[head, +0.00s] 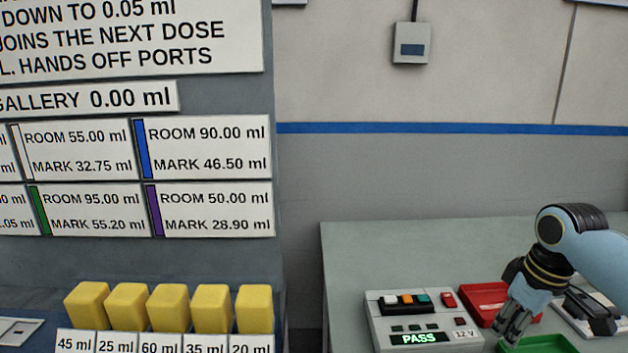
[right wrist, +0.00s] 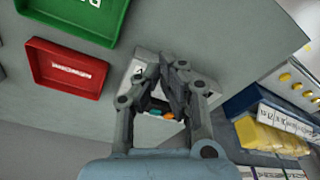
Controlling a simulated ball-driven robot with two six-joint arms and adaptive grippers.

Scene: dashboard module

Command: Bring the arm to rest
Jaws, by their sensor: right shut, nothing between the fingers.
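My right arm comes in from the right in the head view, and its gripper (head: 511,328) points down in front of the red tray and beside the tester box. The fingers are together with nothing between them. In the right wrist view the gripper (right wrist: 170,68) shows shut, with the tester box (right wrist: 144,68) partly hidden behind it. My left gripper is in neither view.
The tester (head: 387,325) reads PASS on the grey bench (head: 400,255). A red tray (head: 474,292) and a green tray (head: 550,345) are close to the gripper. Several yellow blocks (head: 168,307) line the panel at left. The bench behind is clear.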

